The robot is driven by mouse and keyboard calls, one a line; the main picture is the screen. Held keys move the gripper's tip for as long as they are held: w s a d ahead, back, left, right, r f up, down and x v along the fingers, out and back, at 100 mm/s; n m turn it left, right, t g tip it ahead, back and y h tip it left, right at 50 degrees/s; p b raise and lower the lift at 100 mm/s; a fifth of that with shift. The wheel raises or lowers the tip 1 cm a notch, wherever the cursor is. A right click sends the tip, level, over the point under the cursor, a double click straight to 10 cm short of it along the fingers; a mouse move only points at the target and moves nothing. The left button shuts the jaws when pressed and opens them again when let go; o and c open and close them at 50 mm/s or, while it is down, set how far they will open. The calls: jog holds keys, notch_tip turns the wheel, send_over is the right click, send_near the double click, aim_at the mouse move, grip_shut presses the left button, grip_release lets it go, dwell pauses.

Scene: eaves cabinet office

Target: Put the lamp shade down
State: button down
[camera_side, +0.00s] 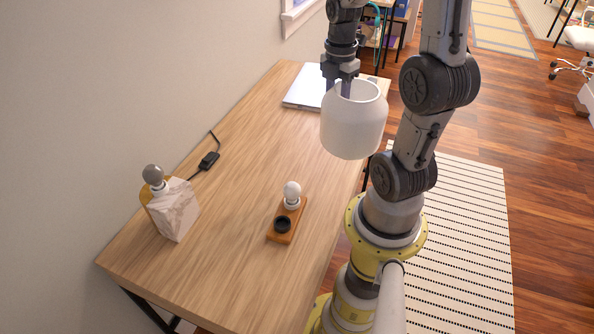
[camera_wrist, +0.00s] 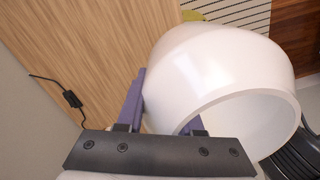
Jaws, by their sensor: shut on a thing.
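The white lamp shade (camera_side: 354,128) is an open-topped bowl shape, held in the air over the right side of the desk. My gripper (camera_side: 346,88) is shut on its upper rim, one finger inside and one outside. In the wrist view the shade (camera_wrist: 215,70) fills the right side, and my gripper (camera_wrist: 165,110) has its two purple fingers on either side of the wall.
A wooden tray (camera_side: 281,236) holds a white bulb (camera_side: 292,192) and a black ring (camera_side: 283,225). A black cord switch (camera_side: 209,160) lies near the wall; it also shows in the wrist view (camera_wrist: 72,99). A laptop-like flat thing (camera_side: 305,91) lies at the far end. The desk (camera_side: 245,180) is clear in the middle.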

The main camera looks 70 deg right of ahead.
jog(key=w+d+f, duration=0.9)
jog(key=d+f, duration=0.1)
jog(key=f, duration=0.3)
jog(key=shift+d, duration=0.1)
jog(key=c, duration=0.5)
grip_release()
jog(key=shift+f, duration=0.15)
jog(key=shift+c, duration=0.2)
